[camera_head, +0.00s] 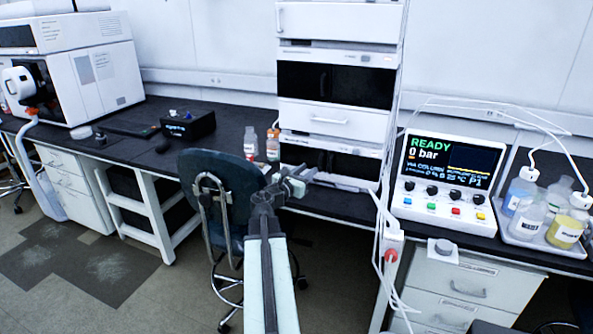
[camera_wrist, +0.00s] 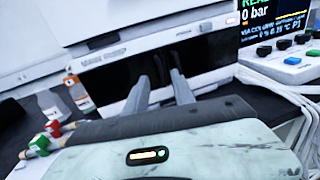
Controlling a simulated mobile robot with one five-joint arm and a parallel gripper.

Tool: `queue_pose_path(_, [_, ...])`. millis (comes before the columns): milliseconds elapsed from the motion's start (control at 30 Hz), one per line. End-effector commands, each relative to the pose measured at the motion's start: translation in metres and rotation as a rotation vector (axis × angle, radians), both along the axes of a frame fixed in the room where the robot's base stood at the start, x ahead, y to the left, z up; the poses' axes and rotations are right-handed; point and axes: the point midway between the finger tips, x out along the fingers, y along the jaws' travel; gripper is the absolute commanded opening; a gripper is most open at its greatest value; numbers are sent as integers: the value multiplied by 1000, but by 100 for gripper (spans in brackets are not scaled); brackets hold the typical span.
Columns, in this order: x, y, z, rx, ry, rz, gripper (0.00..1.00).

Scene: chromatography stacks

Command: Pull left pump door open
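The pump looks to be the lowest module of the white stack, with a glossy black front (camera_head: 352,166) split into left and right doors. In the wrist view its black front (camera_wrist: 208,62) fills the middle, with dark upright handles near the centre, hard to make out. The left door (camera_wrist: 115,84) looks shut. My gripper (camera_head: 302,173) is in front of the lower left of this module. In the wrist view my gripper (camera_wrist: 160,78) has its two pale fingers apart, pointing at the handle area, with nothing clearly between them. Whether a finger touches a handle cannot be told.
Another black-fronted module (camera_head: 360,86) and a white drawer unit (camera_head: 345,121) are above. A chair (camera_head: 210,165) stands left of my arm. Small bottles (camera_head: 250,143) stand left of the stack; a control box (camera_head: 447,180) and bottle tray (camera_head: 520,232) stand right.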

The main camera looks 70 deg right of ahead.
Motion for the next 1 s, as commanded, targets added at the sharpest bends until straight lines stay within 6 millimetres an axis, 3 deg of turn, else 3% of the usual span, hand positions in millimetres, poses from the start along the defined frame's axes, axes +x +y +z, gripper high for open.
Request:
queue_pose_path(333, [2,-11,0,-8,36,9,30])
queue_pose_path(733, [-4,-74,0,-7,33,13,30])
queue_pose_path(1000, [-4,-77,0,-7,32,15,30])
